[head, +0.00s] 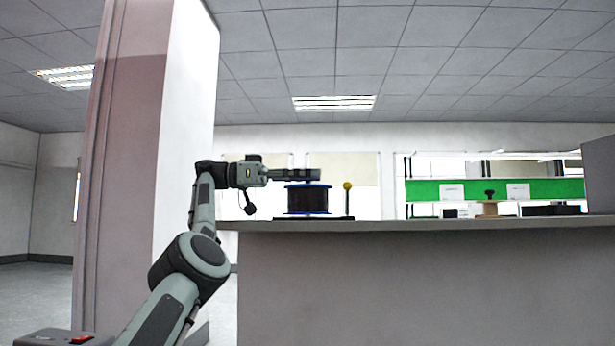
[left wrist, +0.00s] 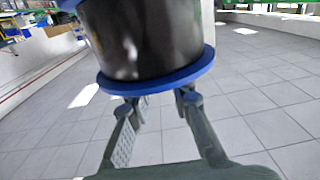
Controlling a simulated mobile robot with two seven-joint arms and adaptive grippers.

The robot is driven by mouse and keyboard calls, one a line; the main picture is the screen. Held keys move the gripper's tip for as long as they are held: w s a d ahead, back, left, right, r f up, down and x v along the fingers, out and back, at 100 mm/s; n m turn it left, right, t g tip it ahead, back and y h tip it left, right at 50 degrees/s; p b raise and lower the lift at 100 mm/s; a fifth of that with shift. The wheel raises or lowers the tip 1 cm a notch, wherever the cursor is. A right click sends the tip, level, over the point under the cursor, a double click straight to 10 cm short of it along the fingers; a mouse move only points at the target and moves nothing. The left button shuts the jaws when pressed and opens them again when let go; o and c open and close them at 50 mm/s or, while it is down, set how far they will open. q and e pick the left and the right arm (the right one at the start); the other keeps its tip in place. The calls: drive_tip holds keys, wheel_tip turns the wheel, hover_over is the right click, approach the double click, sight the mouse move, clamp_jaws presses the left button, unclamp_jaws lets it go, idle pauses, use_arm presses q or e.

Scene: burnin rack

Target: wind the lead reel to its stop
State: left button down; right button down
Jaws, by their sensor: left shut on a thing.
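The lead reel (head: 307,199) has a dark drum between two blue flanges and stands upright on a thin dark base on the grey counter. My left gripper (head: 316,175) reaches in level from the left, with its fingers at the top of the reel. In the left wrist view the black drum and blue flange of the reel (left wrist: 150,45) fill the upper middle. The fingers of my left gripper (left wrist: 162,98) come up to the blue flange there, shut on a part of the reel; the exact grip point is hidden. My right gripper is not in view.
A thin dark post with a yellow ball (head: 347,186) stands just right of the reel. A thick pillar (head: 140,150) rises left, behind my left arm. A green-backed shelf (head: 470,189) stands beyond.

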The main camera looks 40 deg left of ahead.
use_arm(q)
drive_tip(key=c, duration=1.4)
unclamp_jaws()
drive_tip(key=shift+t, duration=0.3)
